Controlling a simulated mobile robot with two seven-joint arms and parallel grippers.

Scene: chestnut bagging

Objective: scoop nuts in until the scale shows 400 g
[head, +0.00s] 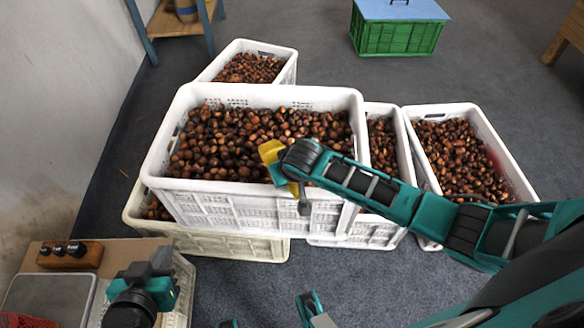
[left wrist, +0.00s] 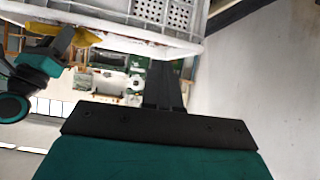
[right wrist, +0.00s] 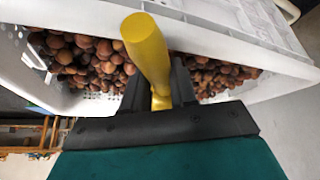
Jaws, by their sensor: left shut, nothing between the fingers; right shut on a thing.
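Brown chestnuts (head: 235,140) fill the large white crate (head: 240,207), the top one of a stack. My right gripper (head: 287,165) is shut on the yellow scoop (head: 270,151) at the crate's front rim. The right wrist view shows the scoop's handle (right wrist: 148,50) between the fingers, with nuts behind; the scoop's bowl is hidden there. My left gripper (head: 162,262) is shut and empty above the work table at lower left; its closed fingers show in the left wrist view (left wrist: 166,82). The grey scale plate (head: 48,298) lies on this table. No weight reading is legible.
A wooden block with black knobs (head: 70,252) sits behind the scale. A red net (head: 28,320) shows at the lower left corner. More nut-filled white crates stand behind and right (head: 485,130). A green crate with a blue lid (head: 397,38) stands farther back on open floor.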

